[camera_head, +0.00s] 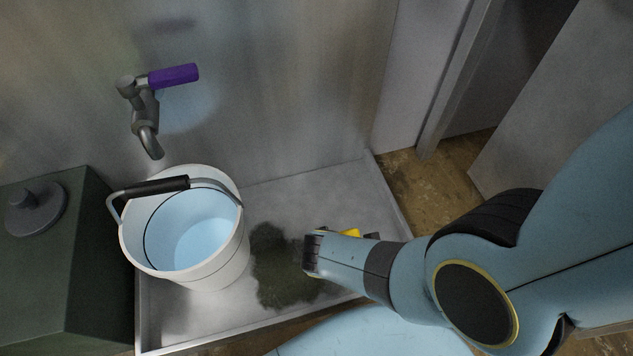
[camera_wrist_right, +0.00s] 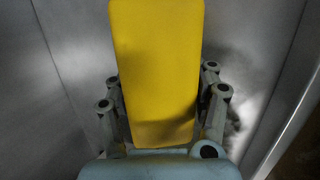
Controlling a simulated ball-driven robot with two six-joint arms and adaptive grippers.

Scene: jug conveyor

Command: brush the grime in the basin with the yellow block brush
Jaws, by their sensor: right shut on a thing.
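The basin (camera_head: 345,190) is a shallow grey metal tray on the floor. A dark green-brown patch of grime (camera_head: 277,265) lies on its floor, right of the bucket. My right gripper (camera_wrist_right: 160,110) is shut on the yellow block brush (camera_wrist_right: 158,65), which fills the middle of the right wrist view. In the head view only a small yellow bit of the brush (camera_head: 350,232) shows behind my right wrist, at the right edge of the grime. The bristles are hidden, so I cannot tell whether they touch the basin. My left gripper is not in view.
A white bucket (camera_head: 225,255) with a black-gripped handle stands in the basin's left part, under a tap (camera_head: 145,115) with a purple lever (camera_head: 173,75). A dark green box (camera_head: 85,255) stands left of the basin. The basin's back right part is clear.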

